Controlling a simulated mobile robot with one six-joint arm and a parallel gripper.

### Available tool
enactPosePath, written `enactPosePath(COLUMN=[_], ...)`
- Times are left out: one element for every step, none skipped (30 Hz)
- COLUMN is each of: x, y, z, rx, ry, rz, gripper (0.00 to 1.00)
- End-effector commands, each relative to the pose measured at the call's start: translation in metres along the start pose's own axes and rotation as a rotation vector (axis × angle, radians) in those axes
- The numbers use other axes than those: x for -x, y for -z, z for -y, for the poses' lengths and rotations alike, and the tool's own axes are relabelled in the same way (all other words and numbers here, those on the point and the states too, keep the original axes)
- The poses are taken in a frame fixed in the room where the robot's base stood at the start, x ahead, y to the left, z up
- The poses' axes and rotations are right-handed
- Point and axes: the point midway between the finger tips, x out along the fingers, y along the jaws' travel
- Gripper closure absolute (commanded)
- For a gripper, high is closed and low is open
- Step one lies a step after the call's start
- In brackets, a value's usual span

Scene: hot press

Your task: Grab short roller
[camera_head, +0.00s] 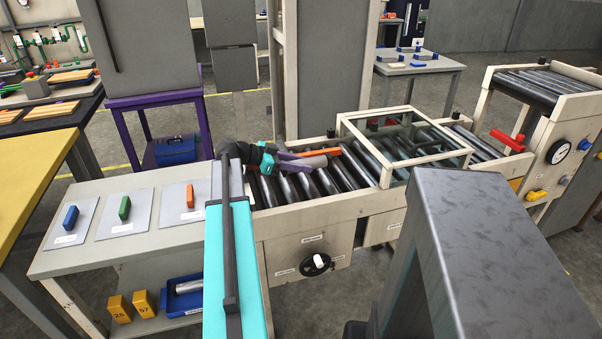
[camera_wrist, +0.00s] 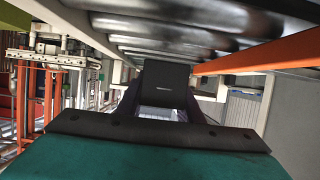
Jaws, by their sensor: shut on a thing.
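My gripper (camera_head: 318,160), with purple fingers, reaches low over the left part of the roller conveyor (camera_head: 380,205) in the head view. In the wrist view the fingers are mostly hidden behind a dark block, and the held piece cannot be made out clearly. Conveyor rollers (camera_wrist: 190,28) run close along the top there. A grey metal roller (camera_head: 188,286) lies in a blue tray (camera_head: 170,301) on the lower shelf.
Blue, green and orange blocks lie on plates on the bench (camera_head: 90,255) at left. A framed guard (camera_head: 405,143) rises over the conveyor. An orange bar (camera_wrist: 265,56) runs beside the rollers.

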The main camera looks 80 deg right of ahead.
Motion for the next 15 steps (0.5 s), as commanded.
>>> enactPosePath(x=[0.003,0.005,0.007,0.008,0.010,0.012,0.013,0.014,0.016,0.017,0.018,0.019,0.019,0.020,0.020], y=[0.008,0.012,0.017,0.021,0.024,0.029,0.032,0.035,0.038,0.041,0.043,0.046,0.047,0.048,0.049], z=[0.000,0.000,0.000,0.000,0.000,0.000,0.000,0.000,0.000,0.000,0.000,0.000,0.000,0.000,0.000], rx=[-0.004,-0.004,-0.003,-0.002,-0.003,-0.004,-0.003,-0.002,-0.002,-0.002,-0.002,-0.002,-0.002,-0.002,-0.001], ry=[0.001,0.000,0.000,0.000,0.000,0.000,0.000,0.000,0.000,0.000,0.000,0.000,0.000,0.000,0.000], rz=[-0.002,-0.002,-0.002,-0.002,-0.002,-0.002,-0.002,-0.002,-0.002,-0.002,-0.002,-0.002,-0.002,-0.002,-0.002], gripper=[0.99,0.99,0.99,0.99,0.99,0.99,0.99,0.99,0.99,0.99,0.99,0.99,0.99,0.99,0.99])
